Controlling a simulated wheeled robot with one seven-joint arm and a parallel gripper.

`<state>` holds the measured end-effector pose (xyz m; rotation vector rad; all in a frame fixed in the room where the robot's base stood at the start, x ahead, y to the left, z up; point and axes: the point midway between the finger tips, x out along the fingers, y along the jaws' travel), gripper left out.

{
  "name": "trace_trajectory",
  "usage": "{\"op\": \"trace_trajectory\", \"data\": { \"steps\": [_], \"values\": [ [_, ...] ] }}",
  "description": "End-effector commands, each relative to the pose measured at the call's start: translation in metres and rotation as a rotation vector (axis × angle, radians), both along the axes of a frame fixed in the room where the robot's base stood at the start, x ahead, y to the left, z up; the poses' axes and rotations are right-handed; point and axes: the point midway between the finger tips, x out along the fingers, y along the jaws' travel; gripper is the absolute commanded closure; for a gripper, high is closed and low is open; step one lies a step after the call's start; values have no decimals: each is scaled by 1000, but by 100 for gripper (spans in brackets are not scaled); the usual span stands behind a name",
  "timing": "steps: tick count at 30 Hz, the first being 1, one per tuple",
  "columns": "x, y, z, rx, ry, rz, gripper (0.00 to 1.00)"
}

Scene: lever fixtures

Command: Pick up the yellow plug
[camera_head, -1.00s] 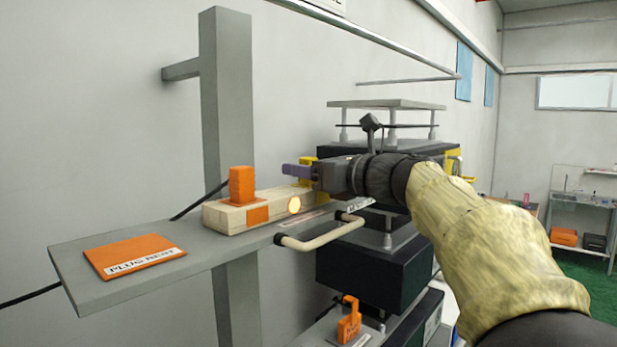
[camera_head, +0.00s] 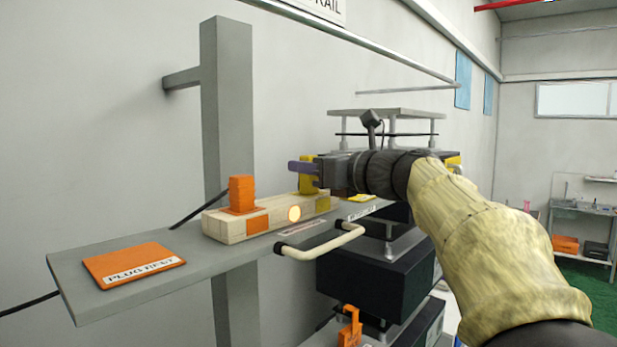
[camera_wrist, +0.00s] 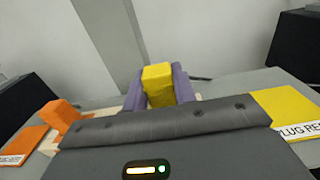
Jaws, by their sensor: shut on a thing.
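The yellow plug (camera_head: 308,186) is upright at the right end of the pale wooden block (camera_head: 275,222). It is between the two purple fingers of my gripper (camera_head: 302,168), which are shut on it. In the wrist view the yellow plug (camera_wrist: 158,84) shows between both fingers. I cannot tell whether its base touches the block or is just above it. A yellow patch (camera_head: 323,204) is on the block's front below it.
An orange plug (camera_head: 241,193) stands at the block's left end. An orange "PLUG REST" pad (camera_head: 130,260) lies on the left of the grey shelf (camera_head: 90,305). A yellow pad (camera_wrist: 285,108) lies at the right. A pale handle (camera_head: 320,245) juts from the shelf's front.

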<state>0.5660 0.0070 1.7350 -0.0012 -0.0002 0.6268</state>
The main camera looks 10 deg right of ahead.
Motion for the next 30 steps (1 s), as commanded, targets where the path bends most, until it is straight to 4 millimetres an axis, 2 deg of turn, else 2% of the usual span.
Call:
{"op": "trace_trajectory", "data": {
  "steps": [4,7,21,25,30],
  "values": [
    [0,1,18,0,-3,3,96],
    [-20,-15,12,-1,-2,-4,96],
    [-117,-86,13,0,-1,-3,96],
    [-135,-98,14,0,0,0,96],
    [-145,-105,16,1,0,0,96]
  ]
}}
